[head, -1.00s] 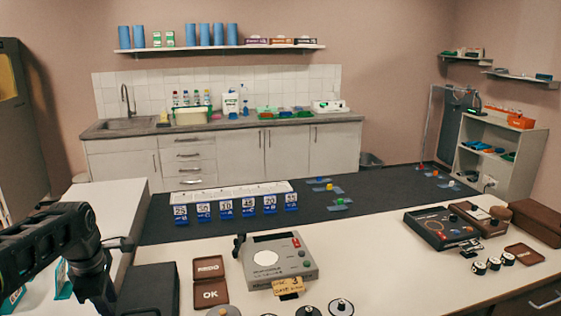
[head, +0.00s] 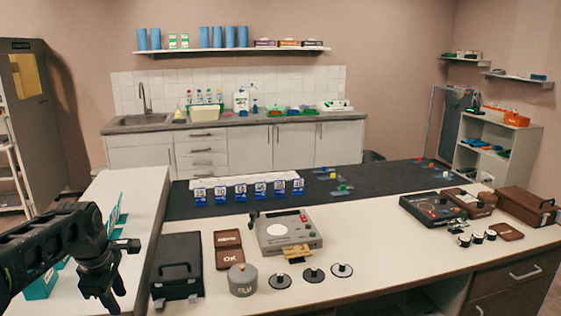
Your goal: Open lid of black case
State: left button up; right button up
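The black case (head: 181,252) lies on the white worktop at lower left of centre in the head view. Its lid looks closed, and a handle is on its near side. My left gripper (head: 106,298) hangs pointing down at the lower left, to the left of the case and apart from it. Its fingers look spread, with nothing visible between them. My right gripper is out of view.
An OK tray (head: 230,259), a grey round pot (head: 242,281) and a grey device (head: 288,233) stand right of the case. Several black discs lie in front of the device. Teal-sided items (head: 41,285) stand near my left arm.

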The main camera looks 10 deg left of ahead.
pick_arm(q)
jog(key=w+d+f+m+t+h, duration=0.1)
jog(key=w+d+f+m+t, duration=0.2)
jog(key=w+d+f+m, duration=0.4)
jog(key=s+d+f+m+h, duration=0.1)
jog(key=s+d+f+m, duration=0.15)
jog(key=d+f, duration=0.4)
jog(key=s+d+f+m+h, duration=0.1)
jog(key=d+f+m, duration=0.3)
jog(key=f, duration=0.5)
jog(key=s+d+f+m+g, duration=0.1)
jog(key=s+d+f, duration=0.4)
jog(key=s, duration=0.4)
jog(key=s+d+f+m+g+h, duration=0.1)
jog(key=s+d+f+m+g, duration=0.1)
jog(key=s+d+f, duration=0.4)
jog(key=s+d+f+m+g+h, duration=0.1)
jog(key=s+d+f, duration=0.5)
jog(key=s, duration=0.7)
jog(key=shift+s+d+m+g, duration=0.15)
jog(key=shift+d+m+g, duration=0.3)
jog(key=shift+m+g, duration=0.1)
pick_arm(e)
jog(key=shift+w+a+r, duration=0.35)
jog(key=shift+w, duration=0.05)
